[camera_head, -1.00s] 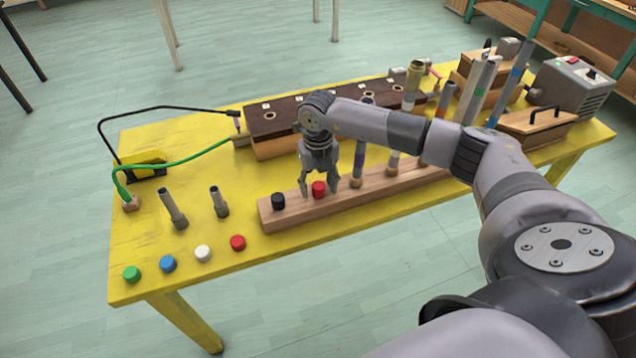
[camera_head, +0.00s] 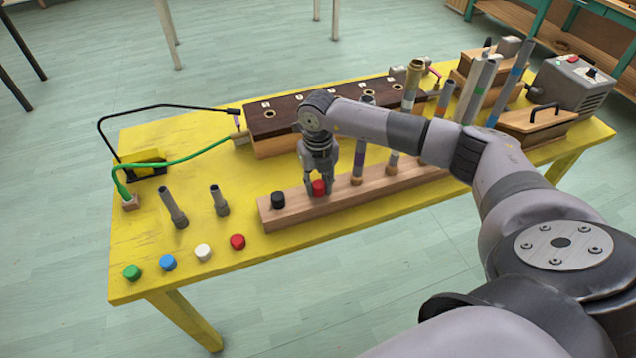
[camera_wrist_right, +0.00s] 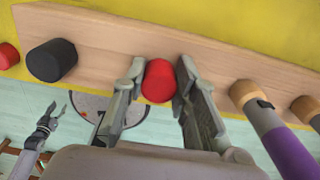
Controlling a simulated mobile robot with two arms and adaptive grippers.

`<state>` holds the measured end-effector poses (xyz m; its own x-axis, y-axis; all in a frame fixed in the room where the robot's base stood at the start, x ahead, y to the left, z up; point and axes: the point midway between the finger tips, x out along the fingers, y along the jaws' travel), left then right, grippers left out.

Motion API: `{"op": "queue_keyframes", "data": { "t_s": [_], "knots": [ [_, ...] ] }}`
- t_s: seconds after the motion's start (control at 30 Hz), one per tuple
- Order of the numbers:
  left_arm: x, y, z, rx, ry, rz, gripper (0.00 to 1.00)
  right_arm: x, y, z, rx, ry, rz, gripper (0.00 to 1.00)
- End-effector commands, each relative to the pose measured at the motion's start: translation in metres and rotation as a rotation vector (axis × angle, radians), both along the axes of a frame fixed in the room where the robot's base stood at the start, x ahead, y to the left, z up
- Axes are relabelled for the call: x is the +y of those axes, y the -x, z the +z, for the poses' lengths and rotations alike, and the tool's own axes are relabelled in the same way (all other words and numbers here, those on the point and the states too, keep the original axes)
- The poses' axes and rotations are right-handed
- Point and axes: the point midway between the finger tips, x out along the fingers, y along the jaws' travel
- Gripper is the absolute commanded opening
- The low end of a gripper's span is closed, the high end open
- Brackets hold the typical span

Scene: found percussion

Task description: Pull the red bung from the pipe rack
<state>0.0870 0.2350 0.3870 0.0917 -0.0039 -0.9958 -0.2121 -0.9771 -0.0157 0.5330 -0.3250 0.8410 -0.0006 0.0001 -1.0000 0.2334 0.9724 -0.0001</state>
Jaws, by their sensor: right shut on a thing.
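The red bung (camera_head: 319,187) sits in the wooden pipe rack (camera_head: 290,215), just right of a black bung (camera_head: 278,200). My right gripper (camera_head: 319,190) points down over the red bung with its fingers on either side. In the right wrist view the red bung (camera_wrist_right: 159,80) is between the fingertips of the right gripper (camera_wrist_right: 158,78), which is shut on it. The bung appears still seated; its lower part is hidden. My left gripper (camera_wrist_right: 55,112) shows small at the lower left of the right wrist view, below the rack, with its fingers apart and empty.
Pipes stand in the rack to the right, the nearest with a purple band (camera_wrist_right: 290,150). Two loose pipes stand left of the rack. Loose green, blue, white and red caps (camera_head: 237,242) line the yellow table's (camera_head: 150,230) front. A dark-topped wooden box (camera_head: 265,145) lies behind.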

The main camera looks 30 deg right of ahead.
Motion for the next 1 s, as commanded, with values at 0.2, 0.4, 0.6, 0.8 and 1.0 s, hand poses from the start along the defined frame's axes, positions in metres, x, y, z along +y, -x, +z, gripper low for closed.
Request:
{"op": "queue_keyframes", "data": {
  "t_s": [0.2,0.4,0.6,0.8,1.0],
  "knots": [
    [0.0,0.0,0.0,0.0,0.0,-0.001,0.43,0.0,0.0,0.001,-0.001,0.0,0.0,0.0],
    [0.0,0.0,0.003,0.0,0.0,-0.001,0.43,0.0,0.0,0.005,-0.001,-0.001,0.0,0.0],
    [0.0,0.0,0.008,0.0,0.0,-0.001,0.43,0.0,0.0,0.011,-0.001,0.0,-0.001,0.0],
    [0.0,0.0,0.012,0.0,0.0,-0.001,0.43,0.0,0.0,0.017,0.0,0.0,-0.001,0.0],
    [0.0,0.0,0.016,0.0,0.0,-0.001,0.43,0.0,0.0,0.023,0.0,0.0,-0.001,0.0]
  ]
}}
